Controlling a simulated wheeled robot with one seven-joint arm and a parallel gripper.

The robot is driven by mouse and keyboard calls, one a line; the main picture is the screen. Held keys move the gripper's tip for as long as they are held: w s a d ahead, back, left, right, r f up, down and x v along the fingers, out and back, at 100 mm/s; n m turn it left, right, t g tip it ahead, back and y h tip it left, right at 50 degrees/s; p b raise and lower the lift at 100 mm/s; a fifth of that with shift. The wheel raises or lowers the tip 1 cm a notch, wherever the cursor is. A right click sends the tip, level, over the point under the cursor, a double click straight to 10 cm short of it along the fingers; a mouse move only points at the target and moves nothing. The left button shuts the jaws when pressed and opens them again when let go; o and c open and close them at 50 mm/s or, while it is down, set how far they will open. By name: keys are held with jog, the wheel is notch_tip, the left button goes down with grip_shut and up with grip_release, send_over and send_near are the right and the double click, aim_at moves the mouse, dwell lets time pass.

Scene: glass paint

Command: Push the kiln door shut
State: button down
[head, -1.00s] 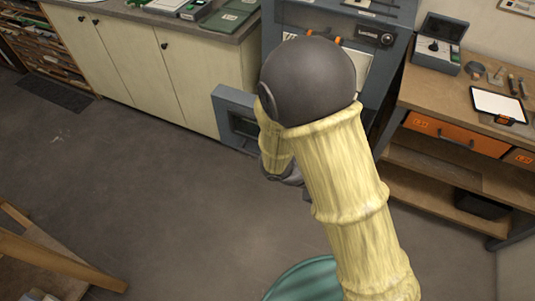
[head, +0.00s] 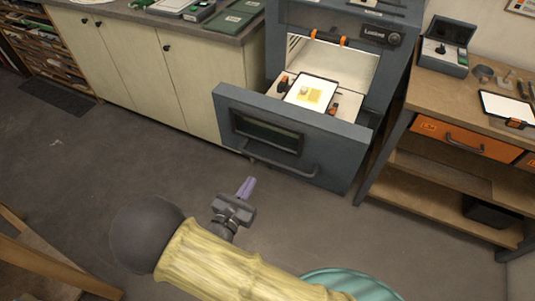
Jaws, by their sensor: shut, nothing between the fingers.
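The kiln (head: 340,25) is a blue-grey cabinet at the back centre of the head view. Its door (head: 335,155), a front panel with a dark window (head: 266,137) and a bar handle (head: 285,170), stands pulled out toward me, apart from the kiln body. Behind the door a white tray (head: 297,92) with a small yellow piece (head: 315,95) on it sits in front of the kiln's opening. My gripper (head: 247,187) is shut and empty, with purple fingers together. It is in front of the door, below its handle in the picture, and appears apart from it.
Cream cupboards (head: 165,75) with a grey counter stand left of the kiln. A wooden workbench (head: 460,165) with an orange drawer (head: 468,139) stands close on the right. A wooden piece of furniture (head: 40,265) is at the lower left. The floor (head: 100,160) between is clear.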

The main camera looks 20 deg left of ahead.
aim_at(274, 143)
jog(key=w+p, duration=0.1)
jog(key=w, duration=0.3)
jog(key=w+p, duration=0.1)
jog(key=w, duration=0.4)
jog(key=w+d+p, duration=0.1)
jog(key=w+p, duration=0.1)
jog(key=w, duration=0.3)
jog(key=shift+w, duration=0.1)
